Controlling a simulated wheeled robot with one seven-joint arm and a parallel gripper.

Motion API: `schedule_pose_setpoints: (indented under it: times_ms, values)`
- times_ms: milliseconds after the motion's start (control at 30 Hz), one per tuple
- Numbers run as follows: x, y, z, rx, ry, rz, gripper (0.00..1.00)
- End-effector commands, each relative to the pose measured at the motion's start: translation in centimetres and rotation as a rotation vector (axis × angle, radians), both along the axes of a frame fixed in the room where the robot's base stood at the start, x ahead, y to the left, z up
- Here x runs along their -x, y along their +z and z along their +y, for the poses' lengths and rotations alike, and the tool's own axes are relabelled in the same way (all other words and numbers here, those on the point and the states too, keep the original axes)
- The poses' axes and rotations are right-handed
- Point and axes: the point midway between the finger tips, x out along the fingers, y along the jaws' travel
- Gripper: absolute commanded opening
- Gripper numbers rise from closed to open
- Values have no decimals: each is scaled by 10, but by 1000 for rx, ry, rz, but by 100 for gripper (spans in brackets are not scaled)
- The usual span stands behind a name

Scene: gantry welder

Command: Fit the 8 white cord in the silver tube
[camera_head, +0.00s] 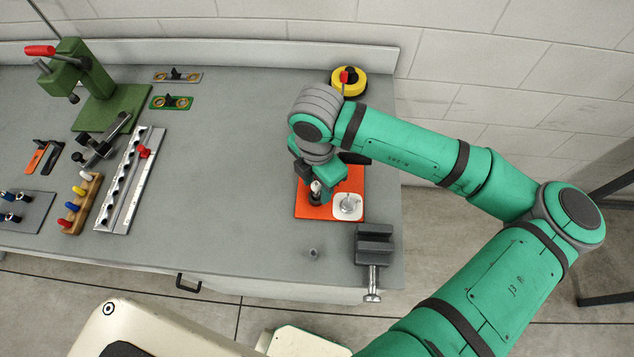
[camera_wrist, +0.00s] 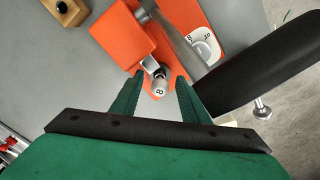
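A small whitish piece marked 8 (camera_wrist: 160,88), which looks like the white cord's end, shows between my fingers in the wrist view. A silver cylindrical part (camera_wrist: 153,64) lies right behind it, against an orange block (camera_wrist: 115,38). I cannot tell how far the one sits in the other. My gripper (camera_wrist: 159,80) has its two green fingers apart on either side of the marked piece, with gaps visible on both sides. In the head view my gripper (camera_head: 318,186) is low over the orange base (camera_head: 305,214), and my wrist hides part of it.
A white dial (camera_head: 347,206) sits on the orange base. A black handle (camera_wrist: 250,70) reaches close to my right finger. A grey vise (camera_head: 374,245) stands at the bench's front edge. A peg rack (camera_head: 82,203), a rail and a green press stand left. The middle bench is clear.

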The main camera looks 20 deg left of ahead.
Motion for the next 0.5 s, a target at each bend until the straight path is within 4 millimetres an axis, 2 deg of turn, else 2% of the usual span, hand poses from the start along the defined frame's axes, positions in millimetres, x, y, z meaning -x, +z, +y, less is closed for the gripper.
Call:
schedule_pose_setpoints:
  times_ms: [133,233,500]
  values:
    - [0,3,0,0,0,-1,41]
    - [-1,12,0,1,1,-3,41]
    - [-1,61,0,2,0,-4,41]
